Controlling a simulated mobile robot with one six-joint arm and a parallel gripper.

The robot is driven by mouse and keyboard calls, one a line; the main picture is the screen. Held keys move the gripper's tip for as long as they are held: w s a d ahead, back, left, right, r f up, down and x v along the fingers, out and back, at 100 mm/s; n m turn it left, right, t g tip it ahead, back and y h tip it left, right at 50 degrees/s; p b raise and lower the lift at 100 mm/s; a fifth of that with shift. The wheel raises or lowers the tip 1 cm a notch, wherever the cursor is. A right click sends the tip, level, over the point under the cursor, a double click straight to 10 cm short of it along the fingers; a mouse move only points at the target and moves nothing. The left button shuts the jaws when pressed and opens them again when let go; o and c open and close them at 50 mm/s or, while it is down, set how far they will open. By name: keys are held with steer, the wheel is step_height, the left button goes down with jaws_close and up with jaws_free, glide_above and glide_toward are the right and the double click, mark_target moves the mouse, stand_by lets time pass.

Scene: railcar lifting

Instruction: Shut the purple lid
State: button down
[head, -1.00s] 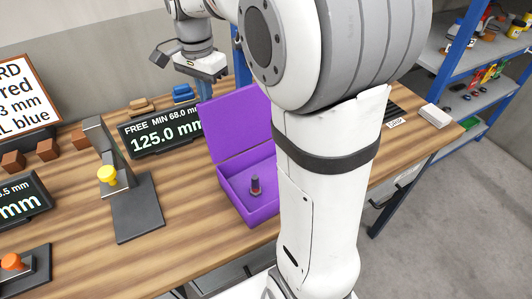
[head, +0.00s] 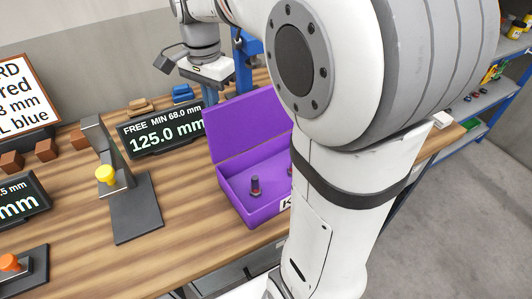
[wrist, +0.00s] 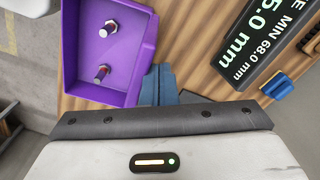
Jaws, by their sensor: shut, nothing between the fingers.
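The purple box (head: 245,205) stands on the wooden bench with its purple lid (head: 245,130) up and leaning back from the hinge. The box also shows in the wrist view (wrist: 82,55), at the upper left. Two dark bolts with reddish collars stand inside it; one is clear (head: 255,186), the other half hidden by my arm. My gripper (head: 209,94) is shut and empty, behind and left of the lid near its upper left corner. In the wrist view its fingertips (wrist: 157,72) are beside the box's right side. I cannot tell whether they touch the lid.
A black display (head: 160,132) reading 125.0 mm stands left of the lid. A stand with a yellow knob (head: 106,175) is further left. Blue blocks (head: 182,94) lie behind the display. The bench front left of the box is clear. My arm hides the box's right part.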

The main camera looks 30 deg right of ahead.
steer(key=shift+s+d, duration=0.1)
steer(key=shift+s, duration=1.15)
steer(key=shift+r, duration=0.1)
step_height(320, 180, up, 8)
steer(key=w+p, duration=0.2)
steer(key=p, duration=0.4)
steer(key=shift+p, duration=0.35)
steer(key=s+f+n+t, duration=0.1)
steer(key=s+f+n, duration=0.3)
steer(key=s+n, duration=0.2)
steer(key=s+f+n+t, duration=0.2)
steer(key=s+n, duration=0.4)
steer(key=s, duration=0.3)
steer(key=shift+f, duration=0.9)
stand_by(1.1)
